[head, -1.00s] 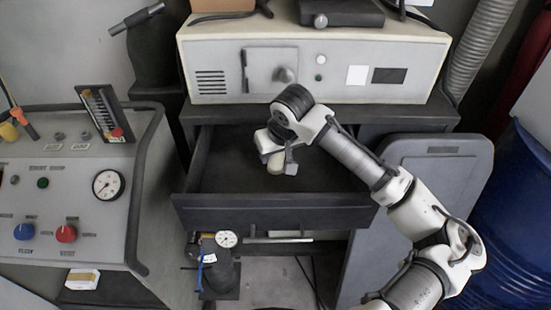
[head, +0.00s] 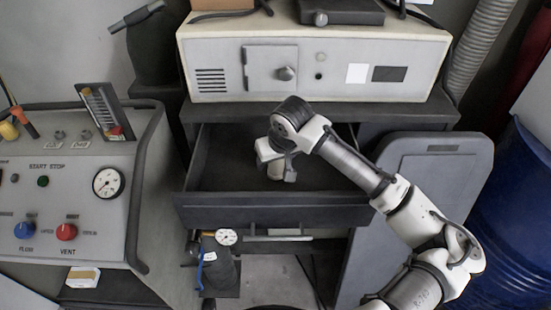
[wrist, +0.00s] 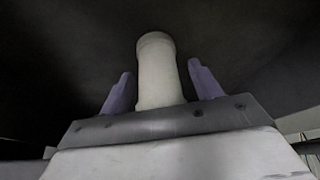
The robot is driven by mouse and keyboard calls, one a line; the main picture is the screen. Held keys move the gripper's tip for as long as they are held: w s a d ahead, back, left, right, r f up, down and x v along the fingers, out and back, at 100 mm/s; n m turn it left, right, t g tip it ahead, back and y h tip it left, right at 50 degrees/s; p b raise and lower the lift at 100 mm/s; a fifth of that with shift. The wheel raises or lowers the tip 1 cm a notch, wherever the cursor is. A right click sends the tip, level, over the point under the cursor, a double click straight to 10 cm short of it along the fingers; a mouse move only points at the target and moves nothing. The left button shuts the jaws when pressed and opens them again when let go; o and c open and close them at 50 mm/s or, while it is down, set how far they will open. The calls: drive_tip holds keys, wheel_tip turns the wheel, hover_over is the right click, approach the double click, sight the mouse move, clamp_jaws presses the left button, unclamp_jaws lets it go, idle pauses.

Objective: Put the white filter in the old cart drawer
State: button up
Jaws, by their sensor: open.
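The white filter (wrist: 158,65) is a pale cylinder, seen in the wrist view between the two purple fingers of my gripper (wrist: 161,80). The fingers are open, with a dark gap on each side of the filter. The old cart drawer (head: 270,210) is dark grey and pulled out below the light-grey box unit. In the head view my gripper (head: 277,172) points down inside the drawer. The filter is hard to tell from the white gripper there, and its contact with the drawer floor is unclear.
The light-grey box unit (head: 325,65) stands on the cart just behind the drawer. A control panel (head: 75,180) is at left, a blue barrel (head: 515,210) at right, and a grey lidded bin (head: 440,165) beside the cart.

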drive_tip(key=shift+r, duration=0.15)
drive_tip(key=v, duration=1.2)
drive_tip(key=shift+b, duration=0.35)
idle(0.5)
